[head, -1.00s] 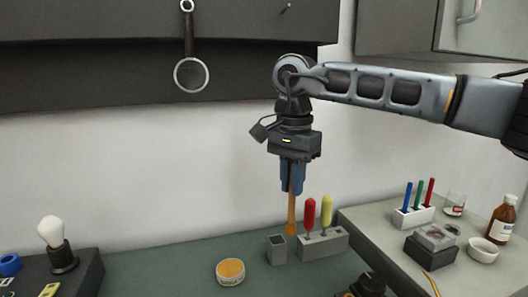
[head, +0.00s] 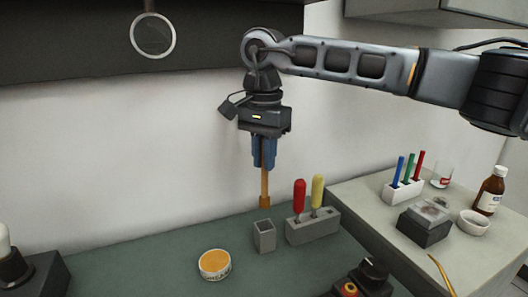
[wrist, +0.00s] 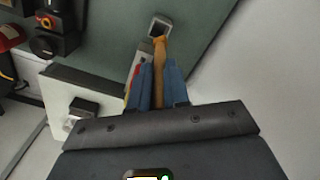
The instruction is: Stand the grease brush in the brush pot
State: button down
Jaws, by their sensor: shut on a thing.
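My gripper (head: 264,165) is shut on the grease brush (head: 265,188), a thin orange-brown stick that hangs upright below the blue fingers. The brush pot (head: 264,236) is a small grey square open box on the green bench. In the head view the brush's lower end shows just above and behind the pot's rim; I cannot tell the exact gap. In the wrist view the brush (wrist: 160,62) runs between the fingers (wrist: 158,88) toward the pot (wrist: 159,27), its far end close beside the pot's opening. The pot's inside looks empty.
A grey block (head: 313,226) holding a red and a yellow handled tool stands right of the pot. A raised pale table (head: 400,232) at right bears a pen rack (head: 403,190), a bottle (head: 490,190) and a white bowl (head: 473,222).

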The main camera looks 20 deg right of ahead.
aim_at(264, 197)
jog(key=shift+f+b, duration=2.55)
jog(key=shift+f, duration=2.1)
jog(key=c, duration=1)
grip_release()
jog(key=shift+r+b, duration=0.4)
jog(key=shift+r, duration=3.55)
